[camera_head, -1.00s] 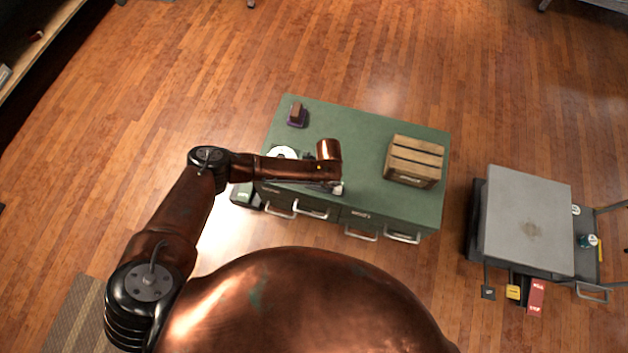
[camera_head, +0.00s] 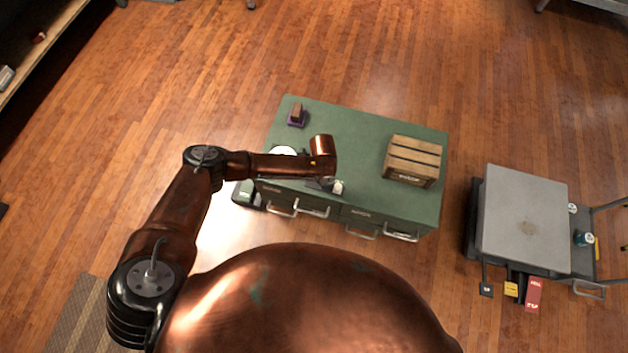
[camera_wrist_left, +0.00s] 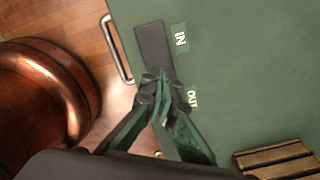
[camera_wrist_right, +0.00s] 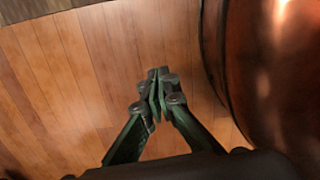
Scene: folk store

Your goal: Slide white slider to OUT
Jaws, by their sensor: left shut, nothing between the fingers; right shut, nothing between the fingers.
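A dark slider track (camera_wrist_left: 153,48) lies on the green cabinet top, with an IN label (camera_wrist_left: 181,38) and an OUT label (camera_wrist_left: 192,97) beside it. A small white piece, apparently the white slider (camera_head: 338,187), shows near the cabinet's front edge in the head view. In the left wrist view I cannot make it out; my fingers cover the OUT end of the track. My left gripper (camera_wrist_left: 158,77) is shut and empty over the track; whether it touches cannot be told. My right gripper (camera_wrist_right: 157,76) is shut and empty above the wooden floor.
The green cabinet (camera_head: 358,140) has handled drawers along its front. A wooden crate (camera_head: 413,160) stands at its right, a small brown-and-purple object (camera_head: 297,115) at its back left. A grey-topped cart (camera_head: 526,220) stands farther right.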

